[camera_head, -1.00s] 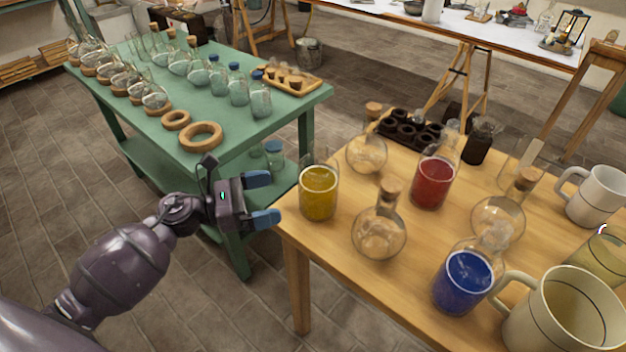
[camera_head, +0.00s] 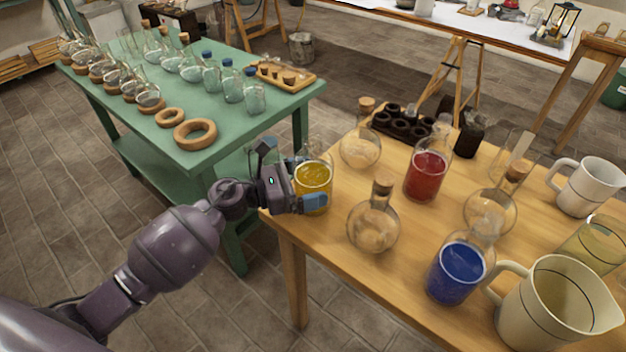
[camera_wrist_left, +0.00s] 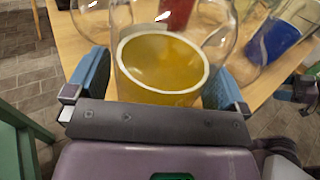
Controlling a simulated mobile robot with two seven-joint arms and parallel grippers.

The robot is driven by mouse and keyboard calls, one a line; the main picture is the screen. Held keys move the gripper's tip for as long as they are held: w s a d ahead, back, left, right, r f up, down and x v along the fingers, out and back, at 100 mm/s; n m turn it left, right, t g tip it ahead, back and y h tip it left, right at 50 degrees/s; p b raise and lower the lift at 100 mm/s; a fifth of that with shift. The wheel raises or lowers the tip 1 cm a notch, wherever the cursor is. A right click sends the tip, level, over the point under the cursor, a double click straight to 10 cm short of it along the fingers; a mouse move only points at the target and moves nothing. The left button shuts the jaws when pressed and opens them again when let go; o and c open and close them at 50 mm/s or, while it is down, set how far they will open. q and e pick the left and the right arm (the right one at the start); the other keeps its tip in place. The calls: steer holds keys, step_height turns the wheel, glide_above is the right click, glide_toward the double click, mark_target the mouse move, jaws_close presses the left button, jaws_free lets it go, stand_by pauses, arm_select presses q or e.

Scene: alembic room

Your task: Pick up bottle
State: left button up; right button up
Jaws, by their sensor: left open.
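A glass bottle of yellow liquid (camera_head: 315,181) stands upright at the left edge of the wooden table (camera_head: 345,275). My left gripper (camera_head: 312,180) is open around this yellow bottle, with one blue finger in front of it and the other partly hidden behind. In the left wrist view the yellow bottle (camera_wrist_left: 163,65) sits between the two spread blue fingers, with gaps visible at its sides. A bottle of red liquid (camera_head: 426,176) and a bottle of blue liquid (camera_head: 457,272) stand farther right on the same table.
Round corked flasks (camera_head: 372,228) stand just right of the yellow bottle. A large beige jug (camera_head: 550,303), a white mug (camera_head: 590,187) and a dark holder (camera_head: 400,125) crowd the table. A green table (camera_head: 215,160) with several glass vessels and cork rings stands at left.

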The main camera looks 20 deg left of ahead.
arm_select(q)
steer(key=shift+w+d, duration=0.2)
steer(key=shift+d, duration=0.1)
steer(key=c, duration=1.2)
steer(key=shift+r, duration=0.1)
steer(key=shift+r, duration=0.15)
